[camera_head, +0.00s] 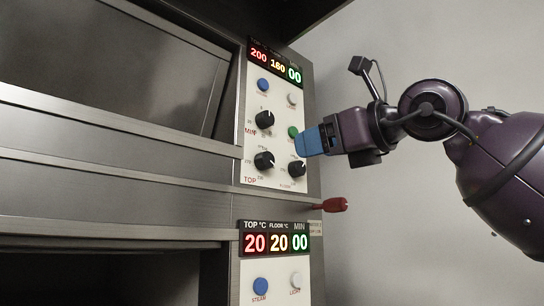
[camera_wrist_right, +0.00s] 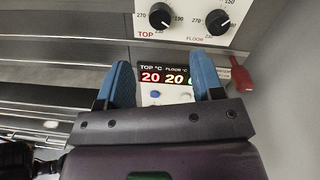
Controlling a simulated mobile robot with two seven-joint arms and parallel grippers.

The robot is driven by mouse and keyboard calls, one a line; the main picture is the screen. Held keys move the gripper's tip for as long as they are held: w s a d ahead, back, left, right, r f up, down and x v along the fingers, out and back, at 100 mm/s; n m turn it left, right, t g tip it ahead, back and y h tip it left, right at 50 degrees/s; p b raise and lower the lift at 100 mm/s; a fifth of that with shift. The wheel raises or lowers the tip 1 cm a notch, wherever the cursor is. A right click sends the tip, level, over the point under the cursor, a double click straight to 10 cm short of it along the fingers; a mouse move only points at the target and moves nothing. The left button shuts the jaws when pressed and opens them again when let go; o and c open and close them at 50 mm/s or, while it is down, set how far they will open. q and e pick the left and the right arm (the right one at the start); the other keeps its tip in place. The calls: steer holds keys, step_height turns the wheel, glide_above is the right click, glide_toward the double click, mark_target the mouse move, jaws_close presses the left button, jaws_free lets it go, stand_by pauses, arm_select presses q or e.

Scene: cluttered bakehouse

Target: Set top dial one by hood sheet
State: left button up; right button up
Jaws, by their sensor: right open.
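The upper oven panel (camera_head: 246,185) carries black knobs with white pointer marks. The TOP dial (camera_head: 264,161) is at lower left of that panel, and it also shows in the right wrist view (camera_wrist_right: 160,17) near the top edge. The FLOOR dial (camera_head: 297,168) is to its right, also in the wrist view (camera_wrist_right: 217,21). The MIN dial (camera_head: 264,119) is above the TOP dial. My right gripper (camera_head: 309,141), with blue fingers, is open and empty in front of the panel's right side, touching no dial that I can see. No hood sheet is visible. My left gripper is out of view.
The upper display (camera_head: 275,64) reads 200, 180, 00. The lower display (camera_head: 269,243) reads 20, 20, 00. A red handle (camera_head: 335,205) sticks out between the panels. Blue and pale buttons sit near the dials. Blank wall is at right.

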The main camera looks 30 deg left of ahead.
mark_target(269, 158)
steer(key=p+x, duration=0.3)
steer(key=x, duration=0.7)
steer(key=shift+r+p, duration=0.15)
steer(key=shift+p, duration=0.15)
steer(key=shift+a, duration=0.2)
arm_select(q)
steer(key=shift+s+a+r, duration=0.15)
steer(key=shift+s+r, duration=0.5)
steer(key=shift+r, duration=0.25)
arm_select(e)
steer(key=shift+w+a, duration=0.1)
steer(key=shift+a, duration=0.05)
